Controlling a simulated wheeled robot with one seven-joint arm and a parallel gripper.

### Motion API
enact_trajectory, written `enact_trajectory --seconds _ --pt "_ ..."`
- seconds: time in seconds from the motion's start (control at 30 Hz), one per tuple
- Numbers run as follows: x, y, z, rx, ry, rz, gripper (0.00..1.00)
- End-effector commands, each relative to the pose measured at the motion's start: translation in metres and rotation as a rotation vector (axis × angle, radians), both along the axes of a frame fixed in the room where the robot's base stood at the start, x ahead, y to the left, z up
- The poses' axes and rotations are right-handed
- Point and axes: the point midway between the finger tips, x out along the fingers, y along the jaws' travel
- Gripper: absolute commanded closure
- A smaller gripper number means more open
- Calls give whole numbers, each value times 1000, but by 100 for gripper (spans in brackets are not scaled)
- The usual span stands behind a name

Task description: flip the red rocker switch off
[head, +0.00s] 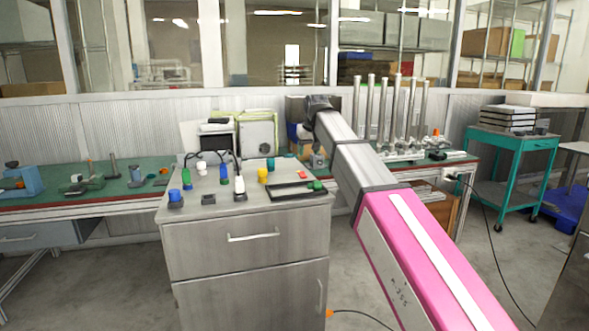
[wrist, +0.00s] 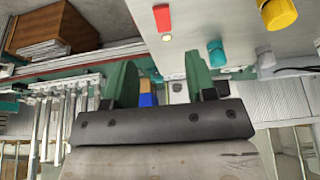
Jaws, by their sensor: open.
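The red rocker switch (wrist: 162,18) is on the grey cabinet top in the wrist view, near the top edge. A small round light-coloured spot (wrist: 167,38) sits right beside it. In the head view a small red piece (head: 302,174) on the cabinet top (head: 235,205) appears to be the same switch. My gripper (wrist: 159,62) has two green fingers spread wide apart with nothing between them. The switch shows beyond the fingertips, apart from them. Which way the rocker is tilted is too small to tell. In the head view my arm hides most of the gripper.
A yellow knob (head: 263,175) and a teal knob (wrist: 216,53) stand near the switch. A black tray (head: 280,195) lies at the cabinet's front right. Several small bottles and knobs stand to the left. Metal posts (head: 384,105) rise from the bench at right.

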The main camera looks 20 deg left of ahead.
Motion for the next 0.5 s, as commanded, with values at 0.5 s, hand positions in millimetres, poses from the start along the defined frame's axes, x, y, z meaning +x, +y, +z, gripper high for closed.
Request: enact_trajectory --seconds 0.5 --pt "18 12 -50 0 1 1 49"
